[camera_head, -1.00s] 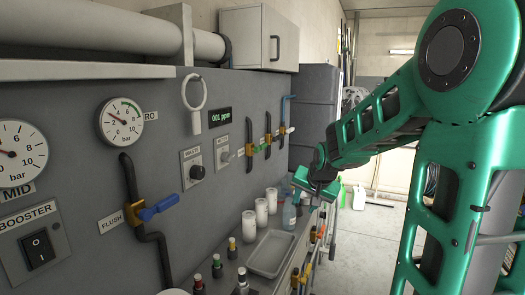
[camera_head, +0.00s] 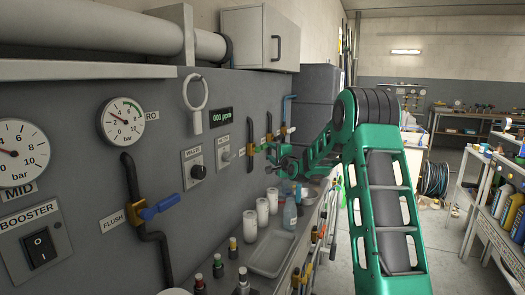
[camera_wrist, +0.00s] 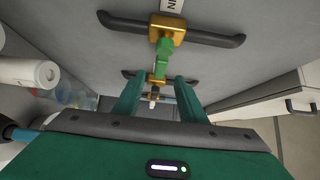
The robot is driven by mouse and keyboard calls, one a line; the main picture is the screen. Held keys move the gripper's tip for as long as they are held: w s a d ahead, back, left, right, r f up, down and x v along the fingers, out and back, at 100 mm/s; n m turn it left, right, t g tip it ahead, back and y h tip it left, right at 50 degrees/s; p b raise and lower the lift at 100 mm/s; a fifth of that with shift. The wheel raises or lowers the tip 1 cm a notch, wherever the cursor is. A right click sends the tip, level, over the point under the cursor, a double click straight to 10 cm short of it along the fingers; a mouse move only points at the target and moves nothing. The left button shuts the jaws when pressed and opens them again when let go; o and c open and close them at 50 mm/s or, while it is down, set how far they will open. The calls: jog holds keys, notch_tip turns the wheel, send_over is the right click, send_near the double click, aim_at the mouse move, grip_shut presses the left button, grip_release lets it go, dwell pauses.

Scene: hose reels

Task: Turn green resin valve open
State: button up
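The green resin valve shows in the wrist view as a green lever handle (camera_wrist: 164,55) on a brass body (camera_wrist: 167,27), set on a black pipe on the grey panel. The handle points from the body toward my gripper. My gripper (camera_wrist: 157,88) is open, with its two fingers apart on either side of the line of the handle. I cannot tell whether either finger touches it. In the head view my gripper (camera_head: 272,153) is at the panel beside the valve row and hides much of the green handle there.
Another brass valve (camera_wrist: 157,79) sits further along the panel. A blue-handled flush valve (camera_head: 158,207) is nearer on the left. A grey wall cabinet (camera_head: 258,37) hangs above.

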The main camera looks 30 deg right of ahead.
aim_at(265, 148)
jog(key=w, duration=0.6)
jog(key=w+d, duration=0.1)
jog(key=w, duration=0.2)
jog(key=shift+w, duration=0.1)
jog(key=shift+c, duration=0.4)
grip_shut()
